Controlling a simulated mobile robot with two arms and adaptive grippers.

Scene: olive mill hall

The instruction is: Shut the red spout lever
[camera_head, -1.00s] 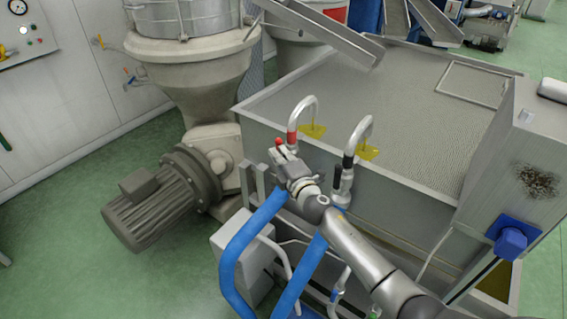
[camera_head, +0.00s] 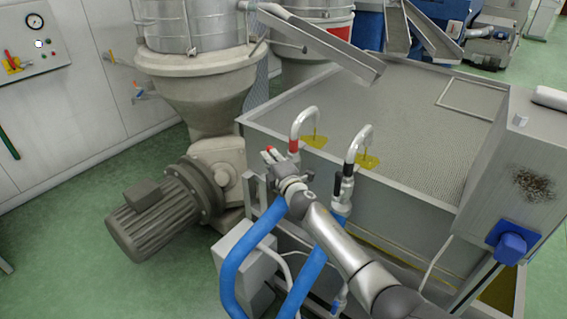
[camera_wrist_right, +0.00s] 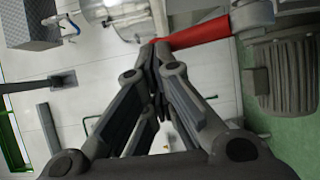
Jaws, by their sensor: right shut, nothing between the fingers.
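Two curved metal spouts rise at the near edge of the big steel tank (camera_head: 400,85). The left spout (camera_head: 303,112) has a red band, the right spout (camera_head: 358,138) a black one. The red lever (camera_head: 268,152) shows only as a red tip beside the left spout's base, partly hidden by my right gripper (camera_head: 280,168). In the right wrist view the red lever (camera_wrist_right: 197,34) crosses just beyond the fingertips (camera_wrist_right: 154,50). The right gripper is shut and empty, close to or touching the lever; I cannot tell which. My left gripper is not in view.
Yellow oil (camera_head: 314,141) lies below the spout mouths. Blue hoses (camera_head: 243,262) run below my arm. A grey motor (camera_head: 155,213) stands left of the tank, and a control box (camera_head: 515,165) with a blue fitting stands right. Green floor is clear at the left.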

